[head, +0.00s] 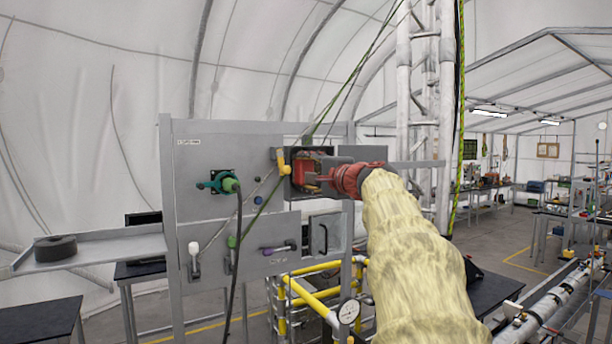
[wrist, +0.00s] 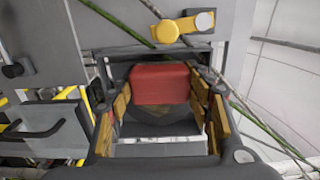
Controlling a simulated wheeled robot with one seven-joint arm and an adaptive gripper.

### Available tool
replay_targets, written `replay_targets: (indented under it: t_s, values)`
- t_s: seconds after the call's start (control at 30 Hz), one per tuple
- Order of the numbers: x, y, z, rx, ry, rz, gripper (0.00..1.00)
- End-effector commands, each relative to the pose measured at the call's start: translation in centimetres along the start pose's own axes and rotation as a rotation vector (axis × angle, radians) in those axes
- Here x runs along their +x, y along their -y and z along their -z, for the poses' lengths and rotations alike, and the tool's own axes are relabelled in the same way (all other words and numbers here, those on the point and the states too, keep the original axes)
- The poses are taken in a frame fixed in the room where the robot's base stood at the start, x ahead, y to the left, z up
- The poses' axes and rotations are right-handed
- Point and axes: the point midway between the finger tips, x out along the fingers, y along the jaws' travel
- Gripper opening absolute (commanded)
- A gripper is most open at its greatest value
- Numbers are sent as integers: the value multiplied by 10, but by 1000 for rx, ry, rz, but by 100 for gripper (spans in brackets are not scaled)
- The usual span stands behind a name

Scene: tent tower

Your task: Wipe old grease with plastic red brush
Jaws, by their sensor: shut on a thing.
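My gripper (wrist: 161,100) is shut on the red brush (wrist: 164,84), which shows as a plain red block between its fingers. In the head view the gripper (head: 308,174) and the brush (head: 304,170) are at the open dark recess (head: 291,188) of the grey panel, at the end of my arm. The fingers carry yellow-brown pads along their inner sides. The brush's bristles are hidden, and I cannot tell whether it touches a surface in the recess. I cannot make out the grease.
A yellow knob (wrist: 167,32) is close beside the recess. The grey panel (head: 215,155) carries a teal connector (head: 219,182) and several cables. A handled drawer (wrist: 48,128) is near the gripper. Yellow rails (head: 317,300) and a gauge (head: 348,311) stand below. A black roll (head: 55,247) lies on the left shelf.

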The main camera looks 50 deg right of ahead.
Motion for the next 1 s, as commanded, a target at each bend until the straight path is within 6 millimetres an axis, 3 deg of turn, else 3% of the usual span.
replay_targets:
  t_s: [1.0]
  values:
    - [1, 0, 63, 0, -2, -1, 30]
